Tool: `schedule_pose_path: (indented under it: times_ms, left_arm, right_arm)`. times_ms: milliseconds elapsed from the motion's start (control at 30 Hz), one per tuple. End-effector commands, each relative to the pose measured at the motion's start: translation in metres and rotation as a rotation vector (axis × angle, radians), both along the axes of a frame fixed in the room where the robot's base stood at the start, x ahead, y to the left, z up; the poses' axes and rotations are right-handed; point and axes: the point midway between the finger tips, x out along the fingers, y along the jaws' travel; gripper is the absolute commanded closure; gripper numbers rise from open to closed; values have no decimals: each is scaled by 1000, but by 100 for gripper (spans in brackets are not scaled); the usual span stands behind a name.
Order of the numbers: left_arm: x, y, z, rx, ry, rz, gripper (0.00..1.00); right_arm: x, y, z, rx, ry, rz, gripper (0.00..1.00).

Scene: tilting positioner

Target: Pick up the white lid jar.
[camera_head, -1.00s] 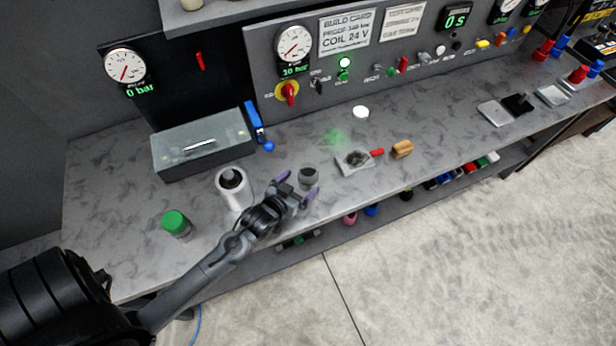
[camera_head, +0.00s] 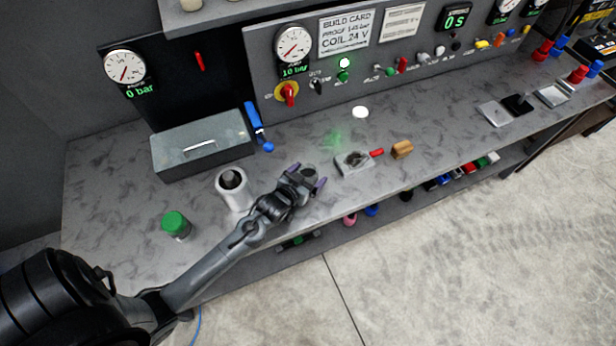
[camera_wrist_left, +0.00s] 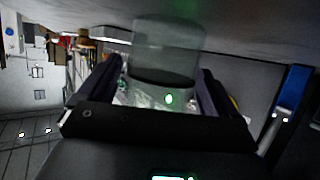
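A small round white-topped piece (camera_head: 361,112), which looks like the white lid jar, stands on the bench below the control panel. A jar with a green lid (camera_head: 175,224) stands at the left. My left gripper (camera_head: 308,177) is open at a small grey cylinder (camera_head: 309,170) near the bench's front. In the left wrist view the cylinder (camera_wrist_left: 168,48) looks translucent with a dark band, and it stands between the spread fingers (camera_wrist_left: 160,85). Contact is not clear. The white-topped piece is farther back and right of this gripper. My right gripper is not in view.
A white cylinder with a dark centre (camera_head: 233,190) stands close left of the gripper. A grey lidded box (camera_head: 202,145) and a blue-handled part (camera_head: 254,122) are behind. A metal fixture with a red handle (camera_head: 354,162) and a brown block (camera_head: 402,149) lie to the right.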

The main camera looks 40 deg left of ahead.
Motion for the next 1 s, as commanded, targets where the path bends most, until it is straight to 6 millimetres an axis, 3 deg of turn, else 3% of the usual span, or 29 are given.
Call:
schedule_pose_path:
  times_ms: [33, 300, 733, 1000]
  left_arm:
    - [0, 0, 0, 0, 0, 0, 17]
    - [0, 0, 0, 0, 0, 0, 58]
    - [0, 0, 7, 0, -1, 0, 60]
    - [1, 0, 44, 0, -5, -1, 60]
  right_arm:
    - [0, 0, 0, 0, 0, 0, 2]
    - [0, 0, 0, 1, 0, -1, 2]
    - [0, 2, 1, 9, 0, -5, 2]
    - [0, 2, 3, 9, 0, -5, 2]
